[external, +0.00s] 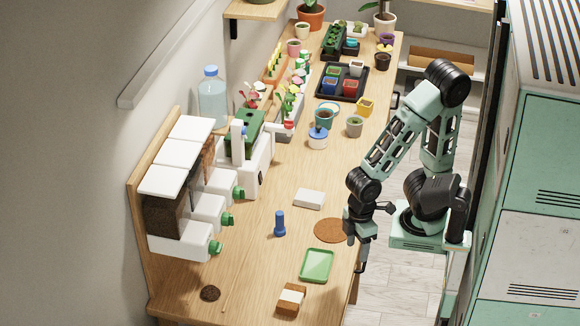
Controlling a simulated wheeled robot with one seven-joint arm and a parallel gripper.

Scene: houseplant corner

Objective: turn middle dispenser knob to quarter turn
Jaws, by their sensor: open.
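The dispenser (165,181) stands at the left of the wooden table against a wooden backboard. It has three bins side by side with white lids, and each white spout ends in a green knob. The middle knob (227,219) sits between the near knob (215,247) and the far knob (238,192). The knob angles are too small to tell. My gripper (357,256) is open and empty, pointing down near the table's right edge, well to the right of the knobs.
Between them stand a blue upright object (280,223), a white block (309,198) and a brown round mat (330,230). A green tray (317,265) and a brown-and-white block (291,298) lie nearer. Pots and a black tray (325,92) fill the far end.

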